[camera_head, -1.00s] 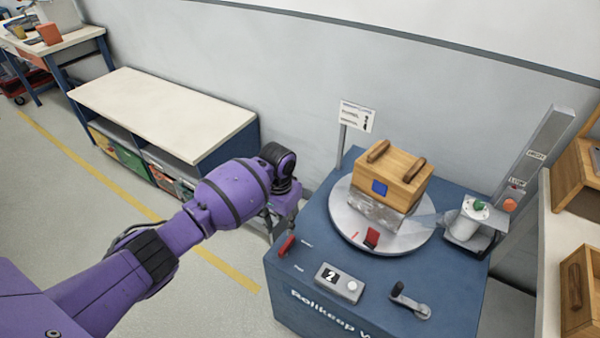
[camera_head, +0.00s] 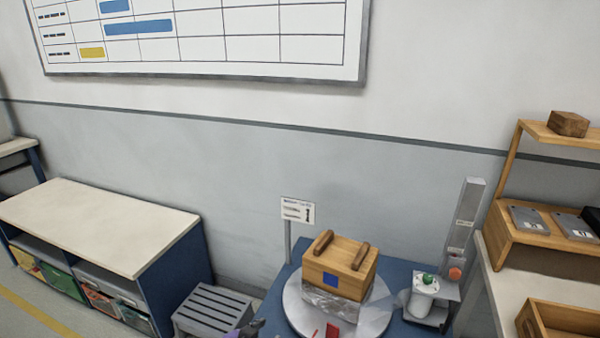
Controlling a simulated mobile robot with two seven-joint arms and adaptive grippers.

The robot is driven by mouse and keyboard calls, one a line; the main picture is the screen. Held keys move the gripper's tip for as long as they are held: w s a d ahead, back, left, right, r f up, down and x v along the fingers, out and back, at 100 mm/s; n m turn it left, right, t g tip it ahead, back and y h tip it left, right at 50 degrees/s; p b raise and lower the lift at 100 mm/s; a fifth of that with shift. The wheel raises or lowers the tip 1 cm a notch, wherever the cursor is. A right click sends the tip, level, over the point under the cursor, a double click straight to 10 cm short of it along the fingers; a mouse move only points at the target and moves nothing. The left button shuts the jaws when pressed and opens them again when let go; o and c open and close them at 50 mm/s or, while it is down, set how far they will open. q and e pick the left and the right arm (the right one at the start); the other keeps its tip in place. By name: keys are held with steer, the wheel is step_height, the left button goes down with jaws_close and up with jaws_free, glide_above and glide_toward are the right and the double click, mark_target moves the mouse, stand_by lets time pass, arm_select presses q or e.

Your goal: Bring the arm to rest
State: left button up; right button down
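Only a small dark and purple piece of my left arm shows at the bottom edge, left of the turntable. Its gripper is not in view, and neither is my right arm or gripper. A wooden box (camera_head: 340,268) with two bar handles and a blue square sits on the round grey turntable (camera_head: 296,312). Clear wrap or film shows around the lower part of the box. The turntable is on a blue machine top (camera_head: 384,328), with a red piece at its front rim.
A small sign (camera_head: 298,211) stands behind the turntable. A dispenser (camera_head: 424,292) and a grey upright post (camera_head: 466,220) stand to its right. A grey slatted stool (camera_head: 212,310) and a cream-topped bench (camera_head: 95,225) are left. A wooden shelf (camera_head: 530,232) is far right.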

arm_select(q)
steer(key=s+a+f+n+y, duration=0.1)
steer(key=s+a+f, duration=0.2)
steer(key=s, duration=0.8)
steer(key=s+a+f+n+y, duration=0.1)
steer(key=s+a+f+n, duration=0.1)
steer(key=s, duration=1)
steer(key=s+a+f+n+g+y, duration=0.1)
steer(key=s+a+f, duration=0.2)
steer(key=s, duration=0.8)
steer(key=shift+s+a+f+n+p, duration=0.3)
steer(key=shift+s+a+f+p, duration=0.15)
steer(key=shift+a, duration=0.8)
